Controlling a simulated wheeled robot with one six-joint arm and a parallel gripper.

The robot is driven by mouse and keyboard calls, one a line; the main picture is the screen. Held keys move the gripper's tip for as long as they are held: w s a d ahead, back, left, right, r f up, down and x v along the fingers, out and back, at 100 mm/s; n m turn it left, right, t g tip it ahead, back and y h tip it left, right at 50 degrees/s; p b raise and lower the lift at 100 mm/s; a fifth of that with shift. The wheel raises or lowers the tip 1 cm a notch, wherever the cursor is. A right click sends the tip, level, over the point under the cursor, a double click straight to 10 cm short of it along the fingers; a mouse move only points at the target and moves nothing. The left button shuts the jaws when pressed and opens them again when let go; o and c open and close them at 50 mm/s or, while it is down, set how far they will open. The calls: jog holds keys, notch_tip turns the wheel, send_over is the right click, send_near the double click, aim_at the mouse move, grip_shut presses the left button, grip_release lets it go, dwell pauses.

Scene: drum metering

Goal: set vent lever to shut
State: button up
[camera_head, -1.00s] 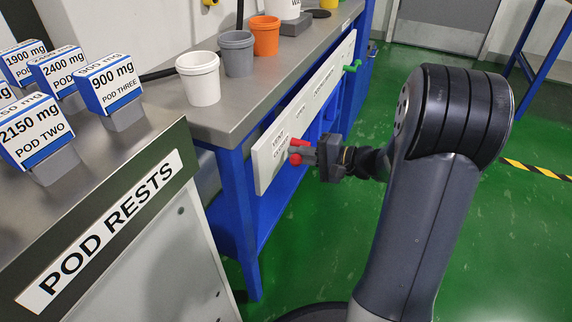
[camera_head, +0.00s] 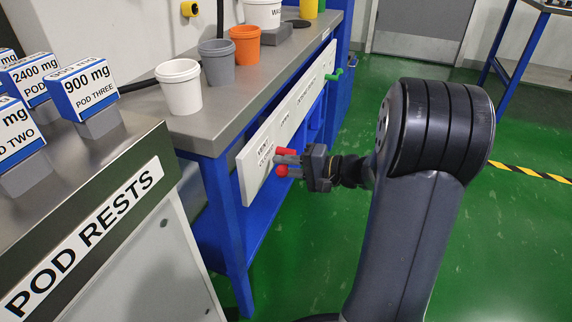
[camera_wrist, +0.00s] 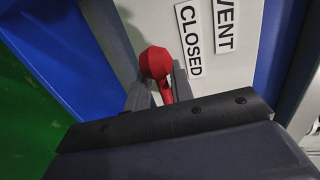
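The red vent lever (camera_head: 283,170) is on the near end of the white panel (camera_head: 256,165) on the front of the blue bench. My gripper (camera_head: 291,160) is at the lever, with a grey finger showing between two red parts. In the wrist view the lever's faceted red knob (camera_wrist: 156,62) and short stem stand between my fingertips (camera_wrist: 160,90), one on each side. I cannot tell whether the fingers press on the stem. The labels VENT (camera_wrist: 225,22) and CLOSED (camera_wrist: 189,40) are on the panel beside the knob.
A green lever (camera_head: 334,74) is at the panel's far end. White (camera_head: 181,92), grey (camera_head: 217,66) and orange (camera_head: 245,47) cups stand on the bench above. The pod rests counter (camera_head: 95,225) is at the left.

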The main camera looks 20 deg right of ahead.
jog(key=shift+r, duration=0.1)
jog(key=p+v, duration=0.3)
jog(key=v, duration=0.7)
jog(key=shift+s+d+p, duration=0.25)
jog(key=shift+p, duration=0.05)
jog(key=shift+a, duration=0.1)
jog(key=b+x, duration=0.3)
jog(key=x, duration=0.7)
jog(key=shift+w+a+b, duration=0.1)
jog(key=shift+w+b, duration=0.15)
jog(key=shift+b, duration=0.1)
